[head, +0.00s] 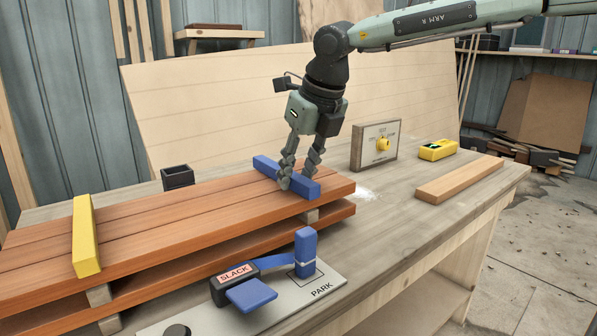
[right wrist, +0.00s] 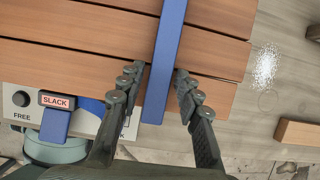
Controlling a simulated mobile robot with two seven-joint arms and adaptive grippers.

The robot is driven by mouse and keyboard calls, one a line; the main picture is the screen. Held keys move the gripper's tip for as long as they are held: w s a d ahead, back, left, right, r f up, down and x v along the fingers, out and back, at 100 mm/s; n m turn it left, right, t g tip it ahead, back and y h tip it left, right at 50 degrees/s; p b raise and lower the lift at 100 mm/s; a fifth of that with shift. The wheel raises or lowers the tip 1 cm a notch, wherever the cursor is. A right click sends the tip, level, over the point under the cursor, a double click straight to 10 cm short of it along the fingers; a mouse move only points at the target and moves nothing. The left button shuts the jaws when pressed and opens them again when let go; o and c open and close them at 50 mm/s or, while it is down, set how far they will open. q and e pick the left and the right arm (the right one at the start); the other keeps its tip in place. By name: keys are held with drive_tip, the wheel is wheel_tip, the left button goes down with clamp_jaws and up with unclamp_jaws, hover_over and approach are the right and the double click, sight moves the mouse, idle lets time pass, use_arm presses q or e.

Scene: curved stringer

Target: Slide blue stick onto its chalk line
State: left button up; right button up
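The blue stick (head: 308,187) lies across the reddish-brown planks (head: 180,222), near their right end. It also shows in the right wrist view (right wrist: 165,60), running over the plank edge. My right gripper (head: 299,174) is down at the stick, with one finger on each side of it. In the right wrist view my right gripper (right wrist: 158,75) is open around the stick. A gap shows on the left side, and the right finger is very close to or touching the stick. I cannot make out a chalk line on the planks. My left gripper is not in view.
A yellow bar (head: 86,236) lies across the planks at left. A panel with a SLACK block (head: 235,273) and blue post (head: 305,252) stands in front. A dial box (head: 374,146), yellow device (head: 437,149), wood block (head: 460,180) and black cup (head: 178,177) are on the bench.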

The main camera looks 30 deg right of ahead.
drive_tip(key=shift+o, duration=0.7)
drive_tip(key=v, duration=1.2)
